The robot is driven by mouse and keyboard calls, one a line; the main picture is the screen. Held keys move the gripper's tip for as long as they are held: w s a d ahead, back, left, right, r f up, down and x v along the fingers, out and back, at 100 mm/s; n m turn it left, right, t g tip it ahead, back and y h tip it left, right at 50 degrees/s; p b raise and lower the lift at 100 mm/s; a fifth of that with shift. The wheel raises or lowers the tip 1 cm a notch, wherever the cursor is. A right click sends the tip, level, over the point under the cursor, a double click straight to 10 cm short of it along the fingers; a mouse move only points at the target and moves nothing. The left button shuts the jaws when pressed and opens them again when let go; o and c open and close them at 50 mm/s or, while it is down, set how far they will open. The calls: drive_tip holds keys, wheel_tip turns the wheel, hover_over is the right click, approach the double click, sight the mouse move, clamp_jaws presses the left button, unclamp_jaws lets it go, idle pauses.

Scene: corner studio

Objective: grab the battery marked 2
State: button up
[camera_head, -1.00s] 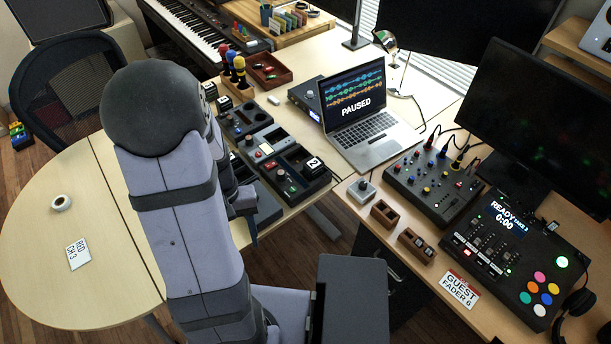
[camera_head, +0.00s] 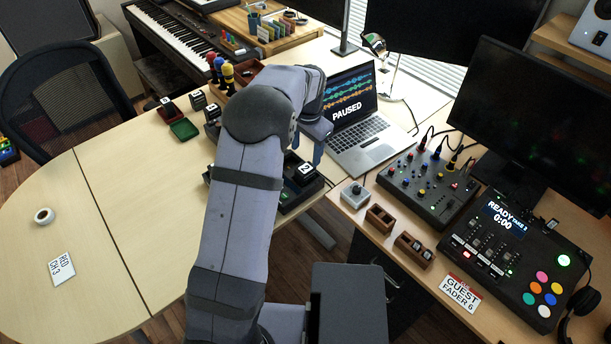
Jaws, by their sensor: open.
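The battery marked 2 (camera_head: 305,172) is a small black block with a white label on top. It sits at the right end of a dark charger unit (camera_head: 291,202) on the wooden desk, its label facing up. My gripper (camera_head: 308,148) is open just above and behind the battery in the picture, with one blue-grey finger pointing down. It appears apart from the battery, though the exact gap is hard to tell.
Other black blocks with white labels (camera_head: 197,99) stand at left near a green tray (camera_head: 184,129). An open laptop (camera_head: 352,122) stands close to the right of my gripper. A mixer (camera_head: 428,187) and small wooden holders (camera_head: 379,217) are further right. The round table end is mostly clear.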

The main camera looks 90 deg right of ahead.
sight(306, 168)
drive_tip(key=shift+f+m, duration=0.1)
drive_tip(key=shift+m, duration=0.2)
drive_tip(key=shift+d+f+p, duration=0.15)
drive_tip(key=shift+f+p, duration=0.2)
drive_tip(key=shift+f, duration=0.65)
drive_tip(key=shift+f+p, duration=0.95)
drive_tip(key=shift+f, duration=0.8)
drive_tip(key=shift+d+f, duration=0.15)
drive_tip(key=shift+f, duration=0.7)
drive_tip(key=shift+r, duration=0.1)
clamp_jaws()
